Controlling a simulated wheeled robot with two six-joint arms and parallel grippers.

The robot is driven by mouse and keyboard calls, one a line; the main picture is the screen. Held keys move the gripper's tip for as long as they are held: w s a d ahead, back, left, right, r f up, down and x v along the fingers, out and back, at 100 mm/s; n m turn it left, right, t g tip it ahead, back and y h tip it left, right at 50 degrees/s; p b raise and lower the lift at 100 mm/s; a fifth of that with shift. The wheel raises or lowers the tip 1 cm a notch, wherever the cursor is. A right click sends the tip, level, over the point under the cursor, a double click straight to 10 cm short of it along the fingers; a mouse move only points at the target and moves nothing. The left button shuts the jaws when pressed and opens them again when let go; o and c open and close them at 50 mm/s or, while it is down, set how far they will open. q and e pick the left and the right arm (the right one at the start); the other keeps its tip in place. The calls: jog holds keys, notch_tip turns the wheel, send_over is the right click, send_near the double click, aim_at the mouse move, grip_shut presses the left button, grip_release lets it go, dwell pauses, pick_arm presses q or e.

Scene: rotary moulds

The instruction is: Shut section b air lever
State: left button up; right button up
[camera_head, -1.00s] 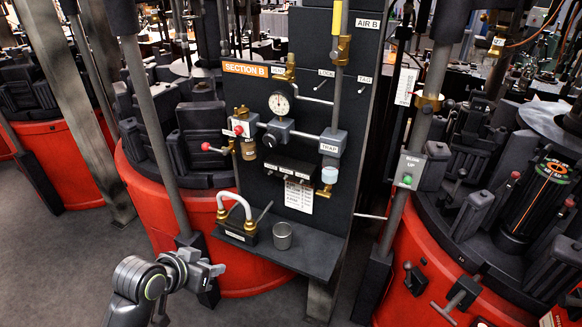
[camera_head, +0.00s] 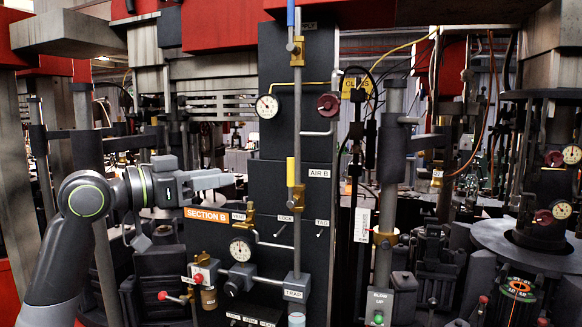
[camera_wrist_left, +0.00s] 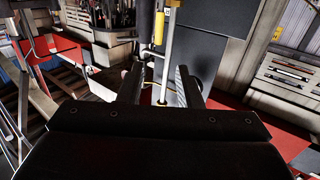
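The section B air lever (camera_head: 291,172) is a yellow handle standing upright along the grey vertical pipe, above its brass valve (camera_head: 297,196), beside the "AIR B" label (camera_head: 319,173). The yellow lever also shows near the top of the left wrist view (camera_wrist_left: 159,28), beyond the fingers. My left gripper (camera_head: 224,180) is left of the lever in the head view, pointing right and apart from it. In the left wrist view the two fingers (camera_wrist_left: 160,88) are spread with nothing held between them. My right gripper is in neither current view.
A blue lever (camera_head: 291,14) stands higher on the same pipe. A second post (camera_head: 389,150) stands right of the panel.

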pick_arm(q)
jog(key=p, duration=0.7)
send_near(291, 163)
jog(key=x, duration=1)
jog(key=shift+w+f, duration=0.1)
jog(key=shift+w, duration=0.3)
grip_shut()
